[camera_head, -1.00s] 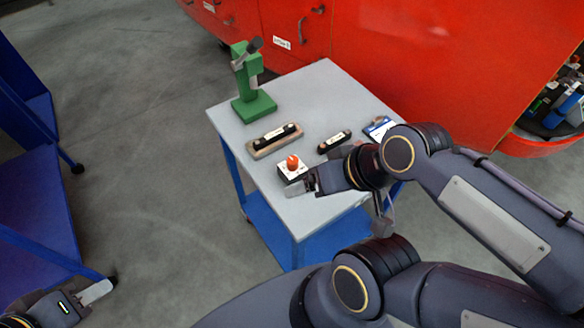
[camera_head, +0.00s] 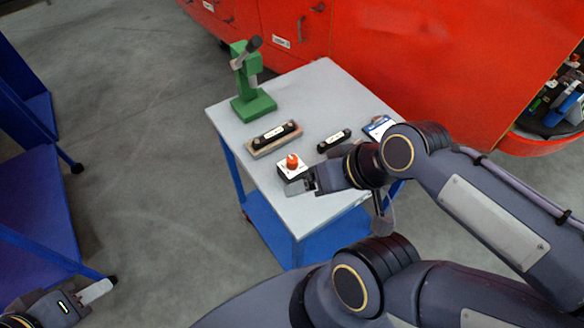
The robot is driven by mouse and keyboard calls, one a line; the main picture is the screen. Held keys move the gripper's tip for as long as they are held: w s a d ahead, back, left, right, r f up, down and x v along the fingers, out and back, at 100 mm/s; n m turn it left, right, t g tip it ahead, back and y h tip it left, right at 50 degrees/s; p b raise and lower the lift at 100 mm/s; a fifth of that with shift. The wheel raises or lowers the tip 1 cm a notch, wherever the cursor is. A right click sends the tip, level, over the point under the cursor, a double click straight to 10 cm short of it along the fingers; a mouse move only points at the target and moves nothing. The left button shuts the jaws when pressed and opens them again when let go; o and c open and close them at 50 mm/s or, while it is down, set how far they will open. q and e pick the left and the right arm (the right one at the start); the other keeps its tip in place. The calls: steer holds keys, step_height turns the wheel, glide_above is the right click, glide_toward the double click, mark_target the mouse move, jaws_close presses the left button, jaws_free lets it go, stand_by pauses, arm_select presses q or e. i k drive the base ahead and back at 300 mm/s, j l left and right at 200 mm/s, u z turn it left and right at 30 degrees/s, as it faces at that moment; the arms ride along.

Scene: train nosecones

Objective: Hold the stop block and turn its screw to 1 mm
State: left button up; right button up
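The stop block (camera_head: 284,171) sits near the left front edge of the grey table top. It is small, with a white top and dark sides, and an orange screw knob (camera_head: 292,161) stands on it. My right gripper (camera_head: 301,186) reaches in from the right, a pale finger against or just before the block's near side. Its other finger is hidden, so I cannot tell whether it grips the block. My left gripper (camera_head: 95,291) is at the lower left corner, away from the table, with one pale finger showing and nothing visible in it. The screw's scale is too small to read.
The table (camera_head: 229,124) also carries a green press-like stand (camera_head: 252,104), a black bar in a tan tray (camera_head: 258,152), another black bar (camera_head: 334,140) and a blue-and-white card (camera_head: 378,127). A red body stands behind. A blue rack (camera_head: 40,200) is at left.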

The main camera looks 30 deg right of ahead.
mark_target(291, 159)
steer(key=k+l+u, duration=0.1)
steer(key=l, duration=0.25)
steer(key=k+l+u, duration=0.1)
steer(key=l, duration=0.25)
steer(key=k+l+u, duration=0.1)
steer(key=l, duration=0.25)
steer(key=k+l+u, duration=0.1)
steer(key=l, duration=0.2)
steer(key=l+u, duration=0.1)
steer(key=l, duration=0.4)
steer(key=i, duration=0.05)
